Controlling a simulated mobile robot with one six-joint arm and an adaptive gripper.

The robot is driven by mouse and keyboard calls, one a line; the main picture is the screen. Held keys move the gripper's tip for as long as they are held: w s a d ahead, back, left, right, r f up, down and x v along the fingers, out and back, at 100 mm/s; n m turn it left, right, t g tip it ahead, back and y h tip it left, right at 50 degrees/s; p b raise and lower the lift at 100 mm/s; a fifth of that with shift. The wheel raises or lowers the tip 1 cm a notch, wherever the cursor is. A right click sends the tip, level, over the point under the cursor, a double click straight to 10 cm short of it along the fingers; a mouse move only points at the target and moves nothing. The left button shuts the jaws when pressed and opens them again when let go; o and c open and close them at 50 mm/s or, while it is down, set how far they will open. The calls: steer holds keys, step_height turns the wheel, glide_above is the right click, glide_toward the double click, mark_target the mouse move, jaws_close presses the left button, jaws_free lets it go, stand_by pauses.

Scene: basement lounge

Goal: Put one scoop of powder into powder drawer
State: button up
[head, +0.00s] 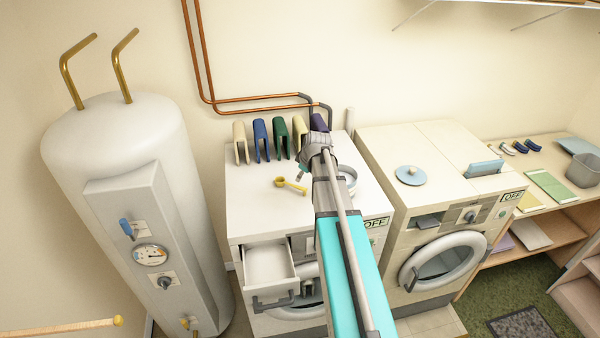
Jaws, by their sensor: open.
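A small yellow scoop (291,185) lies on the white top of the left machine (250,205). My gripper (304,170) is above that top, just up and right of the scoop. It is open and looks empty; my arm hides part of it. A round pale tub (348,176) stands right of my gripper, partly hidden behind my arm, and its contents cannot be seen. The powder drawer (270,268) at the left machine's front is pulled out. Its white inside looks empty.
Upright folded cloths (261,138) line the back of the left machine. A blue round lid (411,175) lies on the right machine (400,145). A white boiler (125,150) stands at left. A wooden shelf unit (555,160) is at right.

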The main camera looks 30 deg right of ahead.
steer(key=shift+p+v, duration=0.6)
steer(key=shift+v, duration=0.35)
steer(key=s+a+f+m+g, duration=0.1)
steer(key=s+a+m+g, duration=0.1)
steer(key=s+a, duration=0.7)
steer(key=s+a+m+g, duration=0.3)
steer(key=s+a, duration=0.6)
steer(key=a, duration=0.7)
steer(key=shift+s+f+m, duration=0.2)
steer(key=shift+f+m, duration=0.15)
steer(key=shift+m, duration=0.35)
steer(key=shift+a, duration=0.15)
steer(key=shift+s, duration=0.1)
